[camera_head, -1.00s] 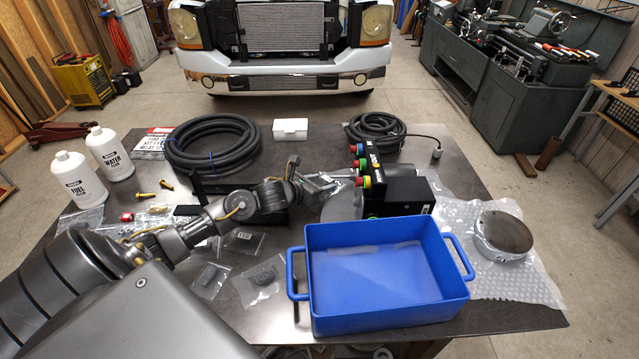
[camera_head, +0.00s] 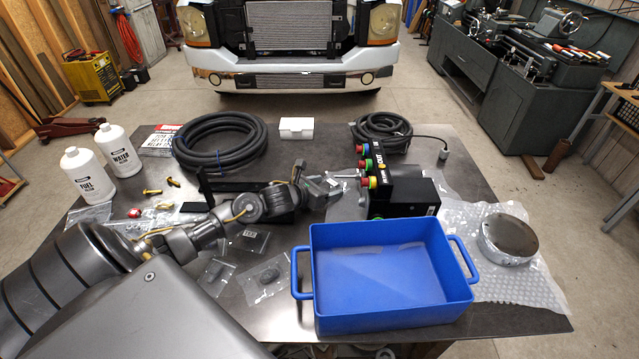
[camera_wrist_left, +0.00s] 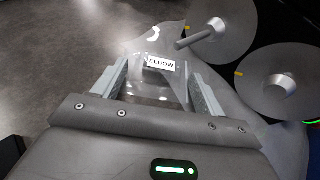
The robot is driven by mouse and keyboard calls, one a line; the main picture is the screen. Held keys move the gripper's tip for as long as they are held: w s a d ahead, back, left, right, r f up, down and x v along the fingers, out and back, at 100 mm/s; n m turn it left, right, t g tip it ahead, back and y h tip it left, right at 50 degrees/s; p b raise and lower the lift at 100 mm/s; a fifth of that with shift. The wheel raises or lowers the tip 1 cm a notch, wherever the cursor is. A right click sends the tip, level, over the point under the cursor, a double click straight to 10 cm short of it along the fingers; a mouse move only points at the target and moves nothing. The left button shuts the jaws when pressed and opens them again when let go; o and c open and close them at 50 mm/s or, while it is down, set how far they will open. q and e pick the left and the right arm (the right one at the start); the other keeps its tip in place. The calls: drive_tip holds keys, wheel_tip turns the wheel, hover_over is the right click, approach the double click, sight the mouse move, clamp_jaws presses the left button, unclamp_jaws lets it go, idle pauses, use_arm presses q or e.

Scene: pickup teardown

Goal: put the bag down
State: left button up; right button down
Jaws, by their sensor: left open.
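A clear plastic bag with a white label reading ELBOW (camera_wrist_left: 161,64) lies between the two fingers of my left gripper (camera_wrist_left: 158,78) in the left wrist view. The fingers stand apart, one on each side of the label, and the jaws are open. The bag's clear film spreads past the fingers to the right. In the head view my left gripper (camera_head: 345,183) is low over the middle of the table, just left of the black box with colored buttons (camera_head: 400,190). The bag is hard to make out there. My right gripper is not in view.
A blue bin (camera_head: 385,318) stands at the table's front. Grey discs with pegs (camera_wrist_left: 284,83) lie close right of the bag in the wrist view. Small bags (camera_head: 265,277) lie left of the bin. A coiled hose (camera_head: 220,143) and white box (camera_head: 297,128) are behind.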

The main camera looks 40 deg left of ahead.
use_arm(q)
drive_tip(key=shift+s+r, duration=0.1)
drive_tip(key=shift+s, duration=0.2)
drive_tip(key=b+v, duration=0.2)
drive_tip(key=v, duration=0.7)
drive_tip(key=shift+s+a+r+b, duration=0.1)
drive_tip(key=shift+s+a+b, duration=0.05)
drive_tip(key=shift+s+b, duration=0.2)
drive_tip(key=shift+v, duration=0.85)
drive_tip(key=shift+r, duration=0.1)
